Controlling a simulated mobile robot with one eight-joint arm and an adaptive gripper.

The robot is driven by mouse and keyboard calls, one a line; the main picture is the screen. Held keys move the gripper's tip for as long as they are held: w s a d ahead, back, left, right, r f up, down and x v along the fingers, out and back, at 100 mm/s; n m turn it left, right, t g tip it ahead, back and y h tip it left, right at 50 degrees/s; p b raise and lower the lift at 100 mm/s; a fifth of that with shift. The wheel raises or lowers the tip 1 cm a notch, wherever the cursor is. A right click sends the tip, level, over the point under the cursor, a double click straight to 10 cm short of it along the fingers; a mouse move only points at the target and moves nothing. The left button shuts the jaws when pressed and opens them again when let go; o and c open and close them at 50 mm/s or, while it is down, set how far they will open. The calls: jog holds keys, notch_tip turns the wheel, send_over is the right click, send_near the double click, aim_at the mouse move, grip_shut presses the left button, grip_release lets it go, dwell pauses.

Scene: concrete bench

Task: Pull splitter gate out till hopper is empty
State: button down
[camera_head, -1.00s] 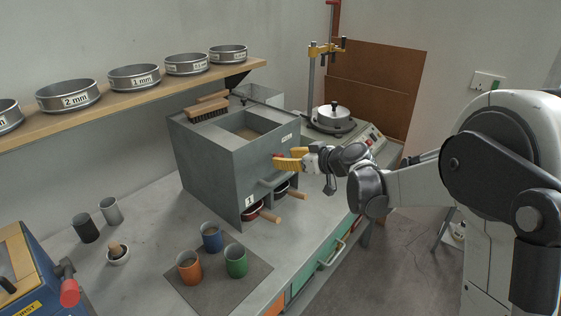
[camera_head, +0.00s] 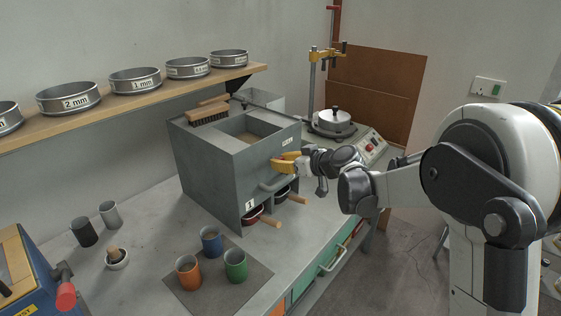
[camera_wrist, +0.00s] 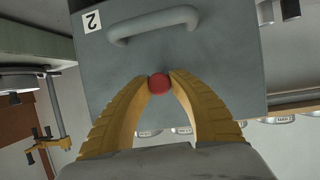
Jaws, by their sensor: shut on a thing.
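The grey splitter box (camera_head: 212,165) stands on the bench, with its hopper (camera_head: 250,127) open at the top and sand-coloured material visible inside. In the wrist view, a red knob (camera_wrist: 159,85) on the grey front face (camera_wrist: 215,60) sits between the yellow fingertips of my gripper (camera_wrist: 160,78), which are shut on it. In the head view my gripper (camera_head: 275,161) is at the upper front of the box. A grey handle (camera_head: 273,183) is below it. Two pans with wooden handles, one red (camera_head: 253,214) and one dark (camera_head: 281,192), sit in the lower openings. The gate's plate is hidden.
Orange (camera_head: 188,272), blue (camera_head: 212,240) and green (camera_head: 235,265) cups stand on a dark mat (camera_head: 205,300) in front. A brush (camera_head: 208,112) lies on the box. A sieve shelf (camera_head: 130,100) runs behind. A machine with a metal pot (camera_head: 333,122) is beyond the box.

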jog(key=s+d, duration=0.2)
jog(key=d, duration=0.1)
jog(key=shift+s+d, duration=0.3)
jog(key=shift+s, duration=0.1)
jog(key=c, duration=1.2)
grip_release()
jog(key=v, duration=1.2)
jog(key=s+d+f+m+h, duration=0.1)
jog(key=s+d+m+h, duration=0.2)
jog(key=s, duration=0.6)
jog(key=s+d+f+m+g+h, duration=0.1)
jog(key=s+d+f+m+h, duration=0.1)
jog(key=s, duration=0.7)
jog(key=s+d+f+m+g+h, duration=0.1)
jog(key=s+d+m+h, duration=0.3)
jog(key=s, duration=0.6)
jog(key=shift+s+d+f+h, duration=0.1)
jog(key=shift+d+f+h, duration=0.2)
jog(key=shift+d+f, duration=0.15)
